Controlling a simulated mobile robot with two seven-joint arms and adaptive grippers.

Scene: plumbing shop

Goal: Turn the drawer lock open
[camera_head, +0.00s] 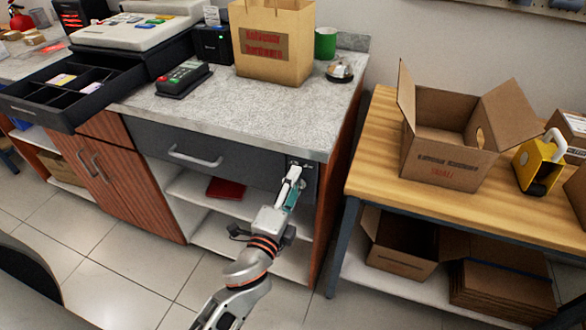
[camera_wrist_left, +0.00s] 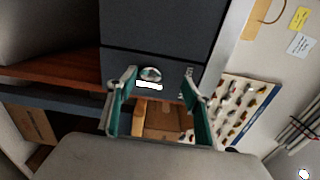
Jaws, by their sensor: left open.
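The dark grey drawer (camera_head: 225,160) under the counter is closed, with a silver handle (camera_head: 195,158). The drawer lock is a small round silver knob (camera_wrist_left: 151,73) on a dark grey front (camera_wrist_left: 155,45) in the left wrist view, with a bright white strip just below it. In the head view my gripper mostly hides the lock. My left gripper (camera_head: 293,184) is at the right end of the drawer front. Its teal-lined fingers are open (camera_wrist_left: 160,82), one on each side of the knob, apparently without gripping it. My right gripper is in neither view.
An open cash drawer (camera_head: 50,108) juts out at the left of the counter (camera_head: 270,118). A paper bag (camera_head: 272,45) and a bell (camera_head: 340,70) stand on the counter. A wooden table (camera_head: 375,170) with an open carton (camera_head: 440,165) stands close at the right.

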